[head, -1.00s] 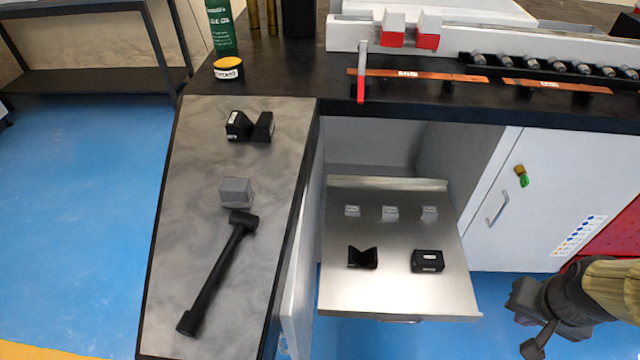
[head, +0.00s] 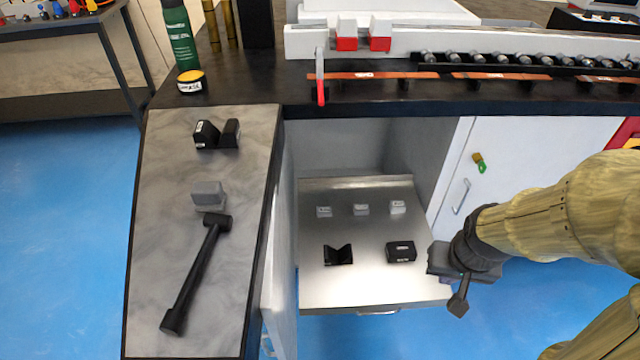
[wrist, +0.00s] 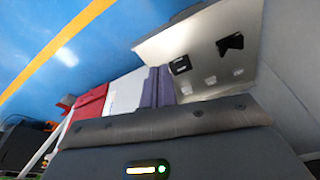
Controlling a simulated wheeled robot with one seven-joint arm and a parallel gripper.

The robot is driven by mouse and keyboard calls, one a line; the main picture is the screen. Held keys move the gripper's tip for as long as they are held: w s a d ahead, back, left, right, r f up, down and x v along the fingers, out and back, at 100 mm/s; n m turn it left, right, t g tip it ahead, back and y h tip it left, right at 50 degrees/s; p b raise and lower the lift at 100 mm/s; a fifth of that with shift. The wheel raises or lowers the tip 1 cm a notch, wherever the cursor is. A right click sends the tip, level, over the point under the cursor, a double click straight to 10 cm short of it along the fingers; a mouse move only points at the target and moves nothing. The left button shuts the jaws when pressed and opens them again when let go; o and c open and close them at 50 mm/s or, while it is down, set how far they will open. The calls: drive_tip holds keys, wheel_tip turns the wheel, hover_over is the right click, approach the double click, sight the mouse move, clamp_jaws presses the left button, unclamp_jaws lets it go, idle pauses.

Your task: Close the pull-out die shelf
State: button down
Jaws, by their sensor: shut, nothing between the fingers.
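The pull-out die shelf (head: 374,288) is a metal tray pulled out of the open cabinet bay under the dark worktop. It carries three small grey blocks, a black V-shaped die (head: 338,256) and a black block die (head: 401,252). Its front handle (head: 378,312) shows under the front edge. My gripper (head: 459,300) is at the right of the shelf's front right corner, apart from the dies; whether it touches the shelf I cannot tell. It looks shut and empty. The wrist view shows the shelf (wrist: 205,45) tilted at the upper right, with the dies on it.
A white cabinet door (head: 490,180) with a handle stands right of the bay. An open door panel (head: 281,265) stands left of the shelf. A side table (head: 150,270) holds a black hammer (head: 197,275) and blocks. Blue floor is free in front of the shelf.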

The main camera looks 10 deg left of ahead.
drive_tip(key=shift+w, duration=0.1)
drive_tip(key=w+a+f+m+t+y+b, duration=0.25)
drive_tip(key=w+a+f+m, duration=0.4)
drive_tip(key=w+a, duration=0.35)
drive_tip(key=w+a+f+m+t+y+b, duration=0.25)
drive_tip(key=w+a+f+m, duration=0.4)
drive_tip(key=w+a, duration=0.4)
drive_tip(key=w+a+f+m+t+y+b, duration=0.25)
drive_tip(key=w+a+f+m, duration=0.35)
drive_tip(key=w+a+m, duration=0.35)
drive_tip(key=w+f+m+t+h, duration=0.1)
drive_tip(key=m, duration=0.2)
drive_tip(key=w+f+m+t+h+b, duration=0.1)
drive_tip(key=w+m, duration=0.1)
drive_tip(key=m, duration=0.1)
drive_tip(key=w+a+f+m+t+h+b, duration=0.1)
drive_tip(key=w+f+m, duration=0.1)
drive_tip(key=m, duration=0.1)
drive_tip(key=shift+w+a+f+t, duration=0.1)
drive_tip(key=shift+t, duration=0.15)
drive_tip(key=shift+w+d+f+m+h, duration=0.25)
drive_tip(key=shift+m, duration=0.5)
